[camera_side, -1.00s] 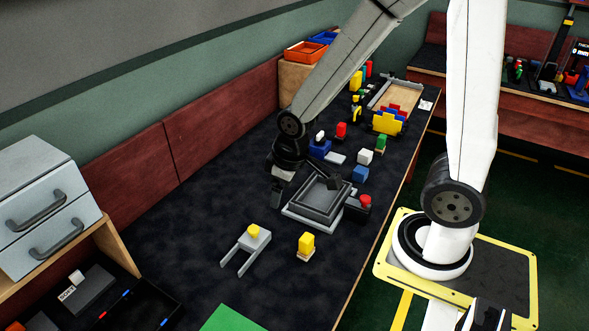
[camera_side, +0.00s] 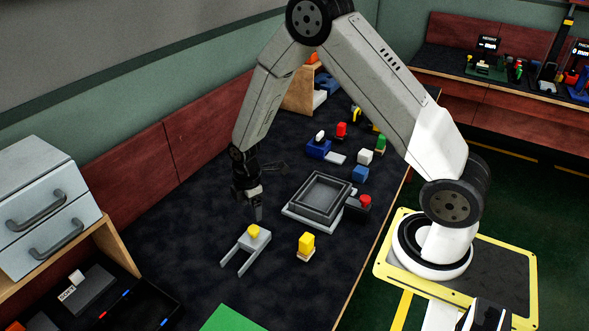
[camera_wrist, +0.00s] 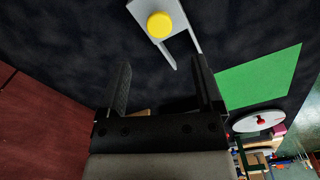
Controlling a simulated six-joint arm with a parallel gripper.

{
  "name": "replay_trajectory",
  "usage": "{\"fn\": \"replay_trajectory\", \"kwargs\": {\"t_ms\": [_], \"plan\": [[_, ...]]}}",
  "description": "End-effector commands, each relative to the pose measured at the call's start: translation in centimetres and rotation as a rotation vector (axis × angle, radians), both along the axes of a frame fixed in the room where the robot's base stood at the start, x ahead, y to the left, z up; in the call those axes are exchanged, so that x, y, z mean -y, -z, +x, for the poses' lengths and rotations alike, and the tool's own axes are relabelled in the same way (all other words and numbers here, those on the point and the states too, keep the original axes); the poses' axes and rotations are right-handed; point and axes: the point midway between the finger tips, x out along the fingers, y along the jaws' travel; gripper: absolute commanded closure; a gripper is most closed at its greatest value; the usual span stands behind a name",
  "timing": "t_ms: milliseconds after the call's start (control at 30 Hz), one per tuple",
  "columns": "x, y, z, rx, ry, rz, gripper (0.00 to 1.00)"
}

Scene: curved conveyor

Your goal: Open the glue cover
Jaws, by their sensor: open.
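No part is marked as a glue cover, so I cannot tell for certain which it is. A light grey forked piece with a round yellow knob (camera_side: 253,231) lies on the dark table; it also shows at the top of the wrist view, its knob (camera_wrist: 159,25) beyond my fingers. A grey square-rimmed tray (camera_side: 322,199) sits to its upper right, with a red-knobbed dark block (camera_side: 364,202) beside it. My gripper (camera_side: 257,211) points down just above and behind the forked piece, apart from it. In the wrist view, its two fingers (camera_wrist: 163,80) are spread and empty.
A yellow block on a wooden base (camera_side: 306,245) stands right of the forked piece. Blue, white, red and green blocks stand farther back. A grey drawer unit (camera_side: 45,205) is at left, and a green sheet (camera_side: 230,319) lies in front. The table left of my gripper is clear.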

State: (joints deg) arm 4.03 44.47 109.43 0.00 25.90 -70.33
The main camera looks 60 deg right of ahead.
Motion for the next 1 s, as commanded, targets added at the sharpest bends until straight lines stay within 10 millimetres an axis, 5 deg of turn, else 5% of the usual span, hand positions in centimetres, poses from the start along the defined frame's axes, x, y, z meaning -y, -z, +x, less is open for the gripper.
{"fn": "replay_trajectory", "kwargs": {"t_ms": [467,1000], "plan": [[0.1,1.0,0.2,-0.004,-0.022,0.001,0.16],[0.0,6.2,0.1,-0.006,-0.021,0.001,0.16]]}}
